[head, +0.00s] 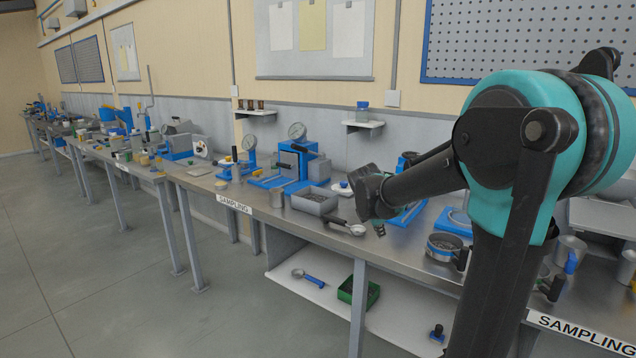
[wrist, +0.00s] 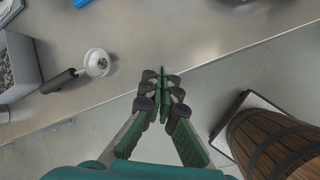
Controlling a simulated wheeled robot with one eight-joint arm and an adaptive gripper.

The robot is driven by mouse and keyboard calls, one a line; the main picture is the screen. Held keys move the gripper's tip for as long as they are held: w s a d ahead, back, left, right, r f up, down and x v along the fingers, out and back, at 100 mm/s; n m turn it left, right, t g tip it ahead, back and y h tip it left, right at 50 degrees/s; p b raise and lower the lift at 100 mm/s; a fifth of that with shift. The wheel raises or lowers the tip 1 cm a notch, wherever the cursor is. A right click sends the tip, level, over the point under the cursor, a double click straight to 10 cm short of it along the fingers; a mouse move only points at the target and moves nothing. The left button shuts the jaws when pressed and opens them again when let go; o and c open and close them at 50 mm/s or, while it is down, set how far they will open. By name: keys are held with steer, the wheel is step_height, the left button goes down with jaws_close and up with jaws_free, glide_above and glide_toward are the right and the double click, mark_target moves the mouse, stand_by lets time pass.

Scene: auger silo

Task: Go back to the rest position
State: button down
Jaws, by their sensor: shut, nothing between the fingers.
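My gripper (wrist: 162,82) is at the bottom centre of the wrist view. Its green, dark-padded fingers meet at the tips, with nothing between them. It is over the front edge of the steel bench (wrist: 170,32). In the head view my dark forearm reaches left over the bench, and the gripper (head: 378,228) is small and partly hidden at its end. A ladle (head: 345,227) with a round bowl and dark handle lies on the bench beside it. The ladle also shows left of the fingers in the wrist view (wrist: 96,63), apart from them.
A grey bin of granules (head: 314,203) stands beside the ladle. A sieve pan (head: 445,247) stands to the right. A lower shelf (head: 325,305) holds a green crate (head: 357,291). A wooden barrel (wrist: 265,140) shows below the bench edge in the wrist view. Open floor (head: 110,270) lies left.

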steer(key=s+f+m+y, duration=0.1)
steer(key=s+f+m, duration=0.4)
steer(key=s+m, duration=0.2)
steer(key=s+f+m+g+y, duration=0.1)
steer(key=s+f+m, duration=0.4)
steer(key=s, duration=0.5)
steer(key=s+f+m+y, duration=0.1)
steer(key=s+f+m, duration=0.3)
steer(key=s+m, duration=0.5)
steer(key=shift+s+f+y, duration=0.25)
steer(key=shift+f+y, duration=0.05)
steer(key=shift+f, duration=0.1)
